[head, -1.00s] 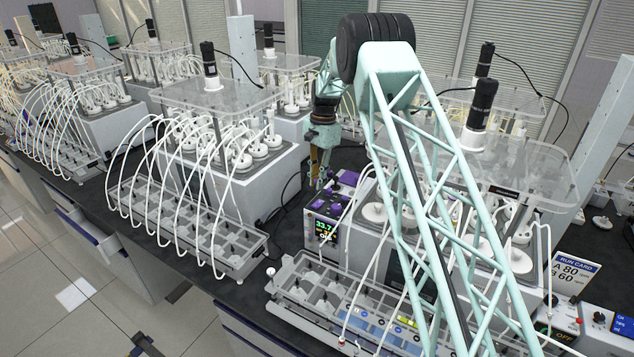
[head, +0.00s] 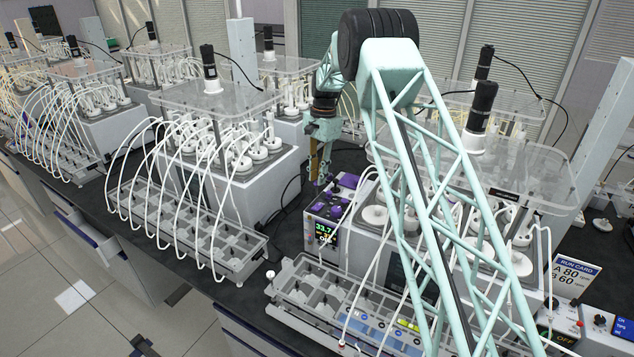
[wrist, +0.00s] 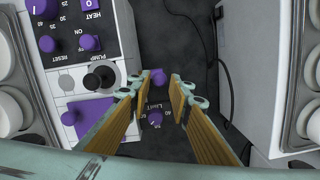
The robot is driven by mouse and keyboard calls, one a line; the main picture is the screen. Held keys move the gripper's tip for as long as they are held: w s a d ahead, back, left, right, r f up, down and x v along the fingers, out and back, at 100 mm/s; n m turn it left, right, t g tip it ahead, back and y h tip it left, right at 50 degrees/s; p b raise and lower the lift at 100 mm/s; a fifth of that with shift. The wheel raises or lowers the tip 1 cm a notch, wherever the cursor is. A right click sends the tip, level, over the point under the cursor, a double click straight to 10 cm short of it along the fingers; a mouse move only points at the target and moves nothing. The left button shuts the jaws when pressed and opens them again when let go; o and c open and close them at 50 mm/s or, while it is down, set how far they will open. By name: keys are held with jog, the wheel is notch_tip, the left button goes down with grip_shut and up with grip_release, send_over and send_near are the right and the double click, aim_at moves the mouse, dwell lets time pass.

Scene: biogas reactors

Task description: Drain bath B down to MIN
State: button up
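My gripper (wrist: 160,76) is open, its two wood-coloured fingers pointing down. In the wrist view a round purple knob (wrist: 158,77) shows between the fingertips; I cannot tell whether they touch it. Nearer, between the fingers, is a purple dial (wrist: 156,119) marked LIMIT. The bath's control unit (wrist: 70,50) is at left, with purple knobs and a black pump knob (wrist: 100,78). In the head view my gripper (head: 316,172) hangs behind this unit (head: 325,215), whose display reads about 33.7. The bath's MIN mark and water level cannot be made out. No label shows which bath is B.
A white reactor housing (wrist: 265,80) stands close to the right of my gripper, leaving a narrow dark gap of bench. Another reactor bath (head: 238,185) with several white tubes stands at left. A run card (head: 573,278) reads A 80, B 60.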

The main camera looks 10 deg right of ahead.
notch_tip(320, 180, up, 9)
jog(key=shift+w+d+f, duration=0.2)
jog(key=shift+w+d, duration=0.15)
jog(key=shift+d, duration=0.05)
dwell(0.4)
